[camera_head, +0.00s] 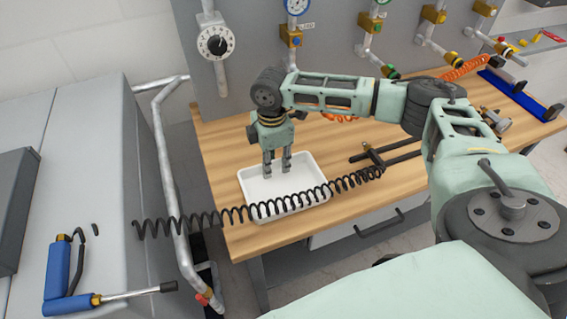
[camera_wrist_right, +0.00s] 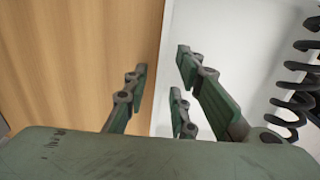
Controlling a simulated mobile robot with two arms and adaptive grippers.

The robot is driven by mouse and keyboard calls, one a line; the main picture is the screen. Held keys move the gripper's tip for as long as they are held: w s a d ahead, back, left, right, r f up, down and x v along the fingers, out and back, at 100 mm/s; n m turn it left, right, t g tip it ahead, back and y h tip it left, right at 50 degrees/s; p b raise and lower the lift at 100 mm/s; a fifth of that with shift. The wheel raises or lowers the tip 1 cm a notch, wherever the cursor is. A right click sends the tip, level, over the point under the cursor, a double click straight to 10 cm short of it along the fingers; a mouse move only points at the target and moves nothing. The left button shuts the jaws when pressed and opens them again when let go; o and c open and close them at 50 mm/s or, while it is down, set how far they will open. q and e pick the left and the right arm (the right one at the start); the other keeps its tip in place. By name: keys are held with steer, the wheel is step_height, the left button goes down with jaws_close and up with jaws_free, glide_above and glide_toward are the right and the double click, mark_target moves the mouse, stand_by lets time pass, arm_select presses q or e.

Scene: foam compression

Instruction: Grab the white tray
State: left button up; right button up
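The white tray (camera_head: 314,176) lies on the wooden workbench, near its front left. My right gripper (camera_head: 277,167) points down at the tray's far side, with its fingers apart. In the right wrist view, the open fingers of my right gripper (camera_wrist_right: 163,78) straddle the edge of the white tray (camera_wrist_right: 235,45). One finger is over the wood and the others are over the tray, and I see nothing clamped between them. I cannot tell whether they touch the rim. My left gripper is out of view.
A black coiled hose (camera_head: 218,217) crosses in front of the tray's near edge. A blue-handled tool (camera_head: 58,268) lies on the grey machine at left. A dark bracket (camera_head: 372,156) sits right of the tray. Gauges and valves line the grey back panel (camera_head: 255,60).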

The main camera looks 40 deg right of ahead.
steer(key=shift+s, duration=0.1)
steer(key=shift+c, duration=0.3)
jaws_close()
steer(key=shift+r, duration=0.1)
